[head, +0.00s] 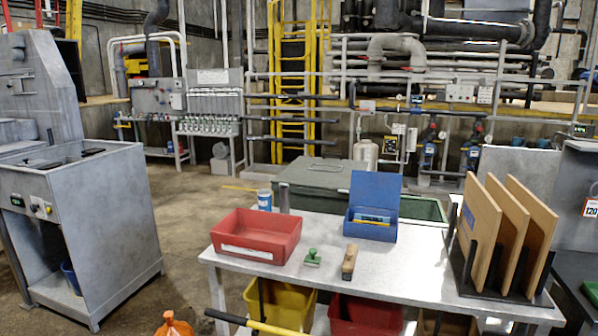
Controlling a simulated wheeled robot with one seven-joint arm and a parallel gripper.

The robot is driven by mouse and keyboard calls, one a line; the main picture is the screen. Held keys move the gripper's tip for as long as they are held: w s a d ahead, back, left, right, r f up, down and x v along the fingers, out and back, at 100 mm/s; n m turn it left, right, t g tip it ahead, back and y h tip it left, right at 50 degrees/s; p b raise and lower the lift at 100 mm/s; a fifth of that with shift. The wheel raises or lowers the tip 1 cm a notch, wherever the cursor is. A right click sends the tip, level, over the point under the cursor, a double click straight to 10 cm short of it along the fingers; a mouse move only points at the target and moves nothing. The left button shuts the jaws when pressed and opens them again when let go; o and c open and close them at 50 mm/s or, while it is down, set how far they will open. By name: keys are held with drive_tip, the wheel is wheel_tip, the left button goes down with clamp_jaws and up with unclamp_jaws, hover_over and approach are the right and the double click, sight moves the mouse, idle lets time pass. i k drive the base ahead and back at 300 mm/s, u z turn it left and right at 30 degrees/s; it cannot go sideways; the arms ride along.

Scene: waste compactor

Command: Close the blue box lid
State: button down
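The blue box (371,227) stands on the grey-white worktable at its back middle. Its blue lid (376,189) is open and stands up, tilted slightly back, at the rear of the box. A blue and yellow item (372,219) shows at the front of the box opening; the rest of the inside is hard to make out. My gripper is not in view.
On the worktable (410,273) are a red tray (257,236) to the left, a green-handled tool (312,258) and a wooden-handled brush (350,262) in front, and a rack of wooden boards (507,230) at right. A dark green bin (315,178) stands behind.

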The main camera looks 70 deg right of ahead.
sight(375, 189)
drive_tip(key=z, duration=2.85)
drive_tip(key=i, duration=1.65)
